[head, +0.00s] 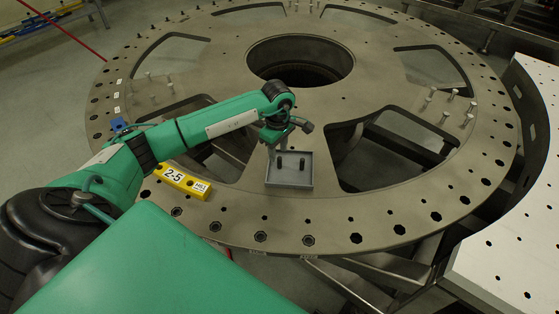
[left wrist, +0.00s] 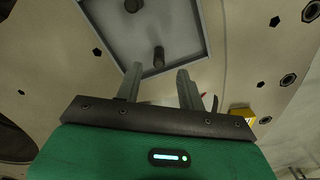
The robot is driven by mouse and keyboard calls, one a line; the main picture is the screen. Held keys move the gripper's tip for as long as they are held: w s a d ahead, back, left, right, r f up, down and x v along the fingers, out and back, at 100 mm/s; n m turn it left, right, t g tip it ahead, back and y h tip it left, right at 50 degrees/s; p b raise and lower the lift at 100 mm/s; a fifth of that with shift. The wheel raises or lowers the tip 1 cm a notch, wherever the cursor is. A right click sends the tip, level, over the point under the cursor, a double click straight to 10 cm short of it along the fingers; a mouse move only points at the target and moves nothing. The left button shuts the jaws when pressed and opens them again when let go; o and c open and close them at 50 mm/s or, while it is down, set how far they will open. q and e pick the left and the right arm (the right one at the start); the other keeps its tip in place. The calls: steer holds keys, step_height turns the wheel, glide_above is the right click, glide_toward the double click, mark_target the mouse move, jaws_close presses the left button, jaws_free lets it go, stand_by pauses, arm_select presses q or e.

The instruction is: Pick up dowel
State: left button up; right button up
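A grey square tray (head: 289,182) lies on the large round turret plate near its front middle. Two short dark dowels stand in it. One dowel (head: 302,163) shows clear of my gripper in the head view; the other is close to the fingers. In the left wrist view, one dowel (left wrist: 158,57) appears between and just beyond the fingertips, and another dowel (left wrist: 132,5) is farther off at the top edge. My left gripper (head: 277,149) points down over the tray, its fingers (left wrist: 160,72) apart with nothing held. My right gripper is not in view.
The turret plate (head: 215,205) has large cut-outs, rim holes and a round central opening. A yellow block marked 2-5 (head: 183,181) lies left of the tray. Upright pins (head: 445,105) stand at the right and upper left. A perforated white panel (head: 510,245) is at right.

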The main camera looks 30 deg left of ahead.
mark_target(279, 158)
arm_select(q)
steer(key=f, duration=0.1)
steer(key=f+p, duration=0.1)
steer(key=f, duration=0.1)
steer(key=shift+d+f+p, duration=0.25)
steer(key=shift+p, duration=0.15)
steer(key=shift+f, duration=0.45)
jaws_close()
steer(key=shift+w+r, duration=0.1)
